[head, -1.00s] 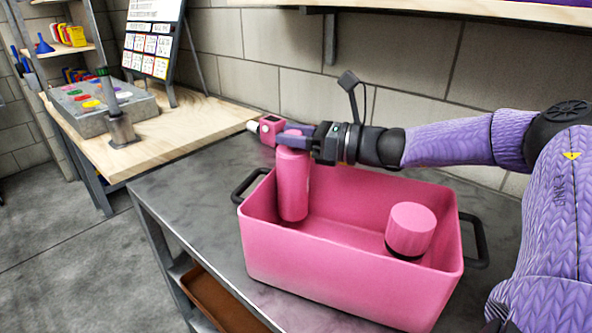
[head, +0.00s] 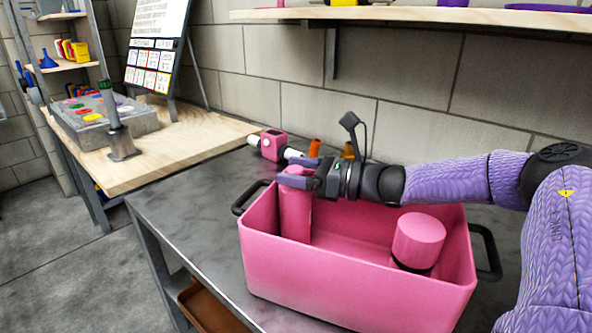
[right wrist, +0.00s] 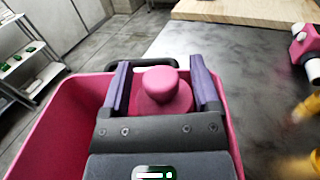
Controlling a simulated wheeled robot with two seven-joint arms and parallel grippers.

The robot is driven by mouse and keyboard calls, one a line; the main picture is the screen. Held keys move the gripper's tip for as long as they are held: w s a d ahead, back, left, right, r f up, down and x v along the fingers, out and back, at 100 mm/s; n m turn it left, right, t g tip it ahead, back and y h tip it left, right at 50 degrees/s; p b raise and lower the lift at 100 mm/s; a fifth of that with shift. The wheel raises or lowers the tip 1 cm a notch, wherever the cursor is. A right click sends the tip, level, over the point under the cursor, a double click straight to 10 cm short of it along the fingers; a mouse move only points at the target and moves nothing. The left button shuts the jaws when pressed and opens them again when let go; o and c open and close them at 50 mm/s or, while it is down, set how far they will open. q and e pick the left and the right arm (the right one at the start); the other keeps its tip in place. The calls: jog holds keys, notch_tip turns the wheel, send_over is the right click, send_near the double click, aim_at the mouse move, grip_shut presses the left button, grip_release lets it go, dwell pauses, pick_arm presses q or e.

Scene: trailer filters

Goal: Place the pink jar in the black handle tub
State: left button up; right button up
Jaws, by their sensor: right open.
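The pink tub (head: 345,280) with black handles stands on the grey table. A tall pink jar (head: 295,215) with a narrower round top stands inside its left end. My right gripper (head: 291,174) is at the jar's top. In the right wrist view its purple fingers are spread on either side of the jar (right wrist: 160,92), with gaps visible. The jar's base is hidden by the tub's front wall. A shorter, wider pink cylinder (head: 418,240) with a black lower band is in the tub's right part. My left gripper is not in view.
A pink device with white ends (head: 273,145) and small orange items (head: 314,147) are behind the tub. A wall shelf (head: 400,14) hangs above my right arm. A wooden bench (head: 160,150) stands at left. The grey table's left part (head: 190,205) is clear.

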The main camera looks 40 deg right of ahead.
jog(key=shift+r, duration=0.1)
jog(key=s+p, duration=0.1)
jog(key=d+r+p, duration=0.1)
jog(key=p, duration=0.1)
jog(key=shift+s, duration=0.4)
pick_arm(q)
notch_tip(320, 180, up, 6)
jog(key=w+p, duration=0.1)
jog(key=p, duration=0.2)
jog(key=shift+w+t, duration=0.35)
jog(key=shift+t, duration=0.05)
pick_arm(e)
jog(key=v, duration=0.2)
jog(key=f+v, duration=0.1)
jog(key=v, duration=0.2)
jog(key=shift+s+d, duration=0.1)
jog(key=shift+s, duration=0.1)
